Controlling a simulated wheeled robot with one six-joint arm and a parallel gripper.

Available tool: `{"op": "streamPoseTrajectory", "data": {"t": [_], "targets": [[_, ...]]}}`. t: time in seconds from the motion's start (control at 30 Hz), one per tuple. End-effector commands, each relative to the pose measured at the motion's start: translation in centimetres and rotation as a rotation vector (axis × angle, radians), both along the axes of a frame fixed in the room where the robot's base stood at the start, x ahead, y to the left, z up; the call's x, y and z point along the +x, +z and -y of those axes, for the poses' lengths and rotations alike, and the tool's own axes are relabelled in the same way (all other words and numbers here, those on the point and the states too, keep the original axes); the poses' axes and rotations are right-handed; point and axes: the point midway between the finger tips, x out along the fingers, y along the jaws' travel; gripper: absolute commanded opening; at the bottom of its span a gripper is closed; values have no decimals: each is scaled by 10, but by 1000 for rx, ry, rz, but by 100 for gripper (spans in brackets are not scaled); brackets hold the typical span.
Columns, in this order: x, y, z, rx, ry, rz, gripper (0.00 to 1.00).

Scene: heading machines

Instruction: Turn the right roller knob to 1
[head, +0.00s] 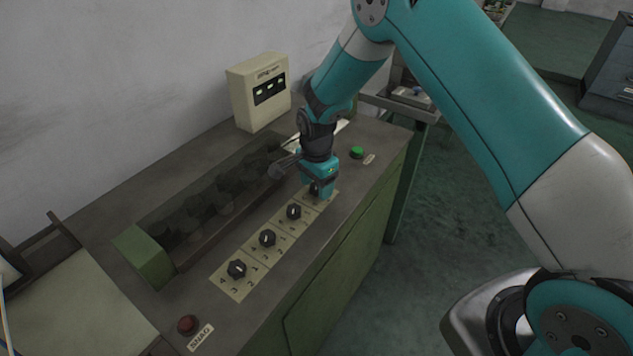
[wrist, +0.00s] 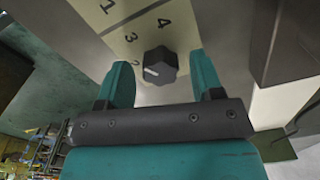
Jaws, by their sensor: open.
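My gripper (head: 319,188) points down over the far right end of the pale knob plate (head: 254,260), and it hides what is beneath it in the head view. In the wrist view, a dark fluted knob (wrist: 160,65) stands between the two open fingers of my gripper (wrist: 161,78), with a gap on each side. A white mark on the knob's lower left points toward a digit that looks like 2. The digits 3 and 4 show above the knob, and a 1 shows farther left. Three other dark knobs stand in a row: near (head: 236,268), middle (head: 267,238) and far (head: 294,211).
A roller trough (head: 205,205) with a green end block (head: 143,255) runs beside the plate. A green button (head: 356,152) sits right of my gripper, and a red button (head: 187,324) at the near end. A cream box (head: 258,92) stands at the back wall.

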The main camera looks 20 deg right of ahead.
Motion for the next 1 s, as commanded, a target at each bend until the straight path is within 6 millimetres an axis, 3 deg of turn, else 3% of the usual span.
{"op": "streamPoseTrajectory", "data": {"t": [0.2,0.4,0.43,0.77,1.0], "targets": [[0,0,0,0,0,0,60],[0,0,0,0,0,0,14],[0,0,0,0,0,-1,11],[0,0,0,0,39,-1,11],[0,-1,0,-1,177,0,11]]}}
